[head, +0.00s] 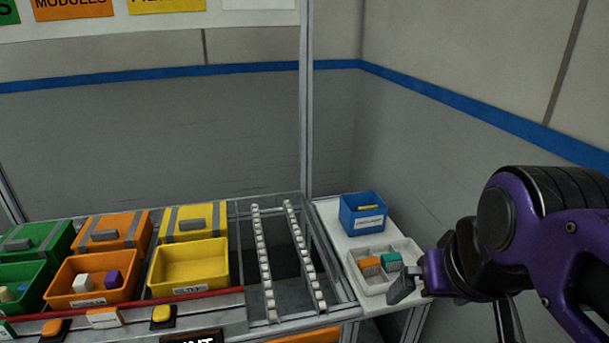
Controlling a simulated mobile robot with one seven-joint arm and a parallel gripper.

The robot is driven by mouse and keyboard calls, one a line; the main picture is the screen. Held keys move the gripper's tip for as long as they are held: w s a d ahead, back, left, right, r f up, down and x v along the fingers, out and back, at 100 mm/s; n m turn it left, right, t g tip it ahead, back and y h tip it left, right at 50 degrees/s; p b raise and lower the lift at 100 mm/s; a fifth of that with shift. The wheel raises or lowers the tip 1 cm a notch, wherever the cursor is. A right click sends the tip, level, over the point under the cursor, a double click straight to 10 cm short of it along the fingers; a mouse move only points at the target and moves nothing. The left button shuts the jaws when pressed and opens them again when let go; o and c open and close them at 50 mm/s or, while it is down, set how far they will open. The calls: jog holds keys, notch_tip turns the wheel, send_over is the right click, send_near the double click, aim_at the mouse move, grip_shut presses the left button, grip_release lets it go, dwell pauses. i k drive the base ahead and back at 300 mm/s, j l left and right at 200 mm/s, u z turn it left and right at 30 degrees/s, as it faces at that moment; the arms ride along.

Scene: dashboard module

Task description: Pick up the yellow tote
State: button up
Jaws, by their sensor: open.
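The yellow tote (189,268) stands on the rack at the middle left of the head view. It is an open box and looks empty inside, with a label on its front. A yellow lidded box (194,222) with grey straps sits right behind it. My gripper (405,290) is at the right, well to the right of the yellow tote and apart from it. It is by the front right of a white tray. It is open, and I see nothing held in it.
An orange tote (70,290) with a white and a purple block is left of the yellow tote. Roller rails (266,270) lie to its right. A blue bin (362,213) and the white tray (371,287) with orange and teal blocks stand on a white side table. A red rail (130,302) runs along the front.

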aim_at(199, 265)
jog(key=u, duration=1.35)
